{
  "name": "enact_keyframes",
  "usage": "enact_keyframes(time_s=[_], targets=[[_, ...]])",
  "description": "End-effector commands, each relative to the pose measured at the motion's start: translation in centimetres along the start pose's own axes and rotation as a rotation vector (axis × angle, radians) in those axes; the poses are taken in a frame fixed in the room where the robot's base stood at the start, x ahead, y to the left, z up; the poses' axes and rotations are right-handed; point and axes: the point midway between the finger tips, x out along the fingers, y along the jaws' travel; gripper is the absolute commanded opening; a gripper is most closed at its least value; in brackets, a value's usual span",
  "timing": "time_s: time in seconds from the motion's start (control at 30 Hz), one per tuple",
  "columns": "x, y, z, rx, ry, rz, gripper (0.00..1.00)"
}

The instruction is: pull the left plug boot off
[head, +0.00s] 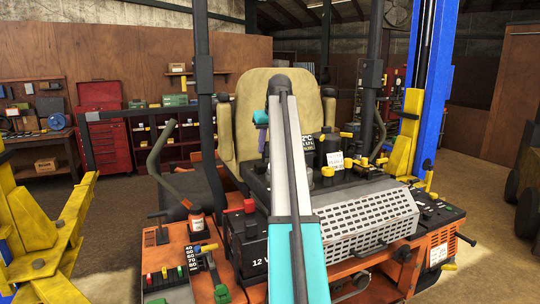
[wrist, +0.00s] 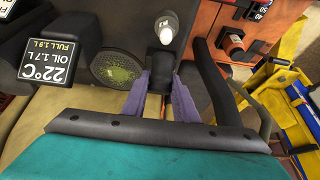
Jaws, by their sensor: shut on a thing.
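In the wrist view my gripper (wrist: 161,84) has its two purple fingers closed on either side of a black piece, which looks like the plug boot (wrist: 160,62). A white, bright-tipped piece (wrist: 166,28) shows just beyond the black piece, in line with it. I cannot tell whether the boot is still seated or apart from it. In the head view my gripper (head: 262,132) shows only as a bit of purple beside my arm, above the engine. My arm hides the boot and its plug there.
An oil label box (wrist: 54,60) and a round mesh cover (wrist: 116,68) lie close left of the fingers in the wrist view. A black curved bar (wrist: 212,80) is close right. In the head view a perforated grey guard (head: 365,222) and the seat (head: 285,100) surround the engine.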

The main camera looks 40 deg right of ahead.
Motion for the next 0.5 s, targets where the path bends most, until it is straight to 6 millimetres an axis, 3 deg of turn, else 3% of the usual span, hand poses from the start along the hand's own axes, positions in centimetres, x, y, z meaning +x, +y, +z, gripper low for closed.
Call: enact_keyframes(time_s=[0.5], targets=[[0.2, 0.1, -1.4, 0.000, 0.001, 0.002, 0.18]])
